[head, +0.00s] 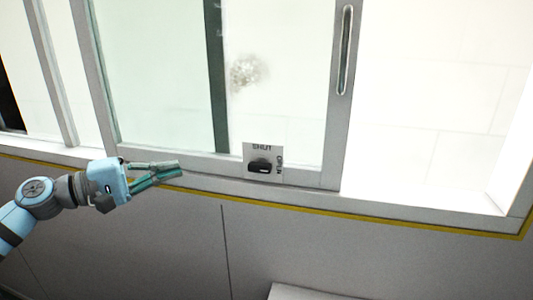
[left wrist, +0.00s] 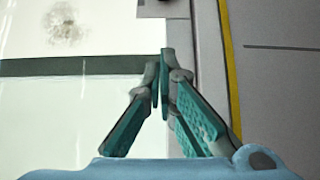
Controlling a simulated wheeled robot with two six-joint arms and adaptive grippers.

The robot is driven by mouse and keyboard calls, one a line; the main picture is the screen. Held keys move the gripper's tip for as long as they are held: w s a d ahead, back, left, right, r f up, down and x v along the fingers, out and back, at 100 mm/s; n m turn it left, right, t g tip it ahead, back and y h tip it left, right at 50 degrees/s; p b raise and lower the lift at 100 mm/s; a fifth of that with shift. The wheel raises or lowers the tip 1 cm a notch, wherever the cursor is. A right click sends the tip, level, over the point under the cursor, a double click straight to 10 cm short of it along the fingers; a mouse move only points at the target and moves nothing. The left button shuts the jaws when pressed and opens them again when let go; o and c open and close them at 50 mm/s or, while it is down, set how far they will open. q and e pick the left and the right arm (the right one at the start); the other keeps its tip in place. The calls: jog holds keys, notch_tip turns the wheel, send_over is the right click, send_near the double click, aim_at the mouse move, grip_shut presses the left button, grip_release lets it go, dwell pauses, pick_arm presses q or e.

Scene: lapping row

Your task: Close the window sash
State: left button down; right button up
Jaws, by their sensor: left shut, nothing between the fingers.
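The window sash (head: 334,112) is a grey-framed glass panel with a tall slot-shaped recessed handle (head: 345,50) on its right stile. To the right of the sash the window opening (head: 430,110) is uncovered. A square plate (head: 263,151) marked SHUT and OPEN, with a dark latch (head: 260,166), sits at the bottom rail. My left gripper (head: 179,168) is shut and empty, in front of the bottom rail, left of the plate. In the left wrist view its fingertips (left wrist: 165,55) meet near the frame edge; contact with it cannot be told. My right gripper is out of view.
A yellow strip (head: 350,220) runs below the sill along the grey wall (head: 180,235). A dark vertical bar (head: 217,80) stands behind the glass. A pale ledge (head: 300,292) shows at the bottom. The space before the right opening is clear.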

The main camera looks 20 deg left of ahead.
aim_at(244, 156)
pick_arm(q)
jog(key=p+x, duration=0.2)
jog(key=x, duration=0.1)
jog(key=p+x, duration=0.2)
jog(key=x, duration=0.2)
jog(key=p+x, duration=0.2)
jog(key=x, duration=0.1)
jog(key=shift+s+d+r, duration=0.1)
jog(key=shift+d+r, duration=0.3)
jog(key=shift+d, duration=0.15)
jog(key=shift+s+d+p, duration=0.2)
jog(key=shift+d+p, duration=0.3)
jog(key=shift+d, duration=0.7)
jog(key=shift+d+f, duration=0.1)
jog(key=shift+d, duration=0.35)
jog(key=shift+f, duration=0.1)
